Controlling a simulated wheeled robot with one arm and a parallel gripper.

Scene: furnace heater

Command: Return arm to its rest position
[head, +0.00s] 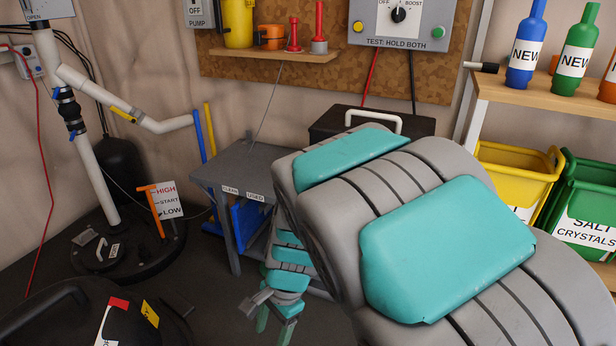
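My arm fills the middle and right of the head view, with grey links and teal pads. It bends down and away toward the floor. My gripper (273,322) shows small at the lower middle, pointing down in front of the grey table (225,170). Its fingertips are small and partly cut off or dark, so I cannot tell whether they are open or closed. I see nothing clearly held in it. The arm hides part of the grey table and what lies behind it.
A black furnace lid (90,320) is at the lower left, near a round base with an orange lever (155,210) and white pipes (95,170). A shelf with bottles (525,45) and yellow (510,170) and green bins (585,200) stand at right. Dark floor shows between.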

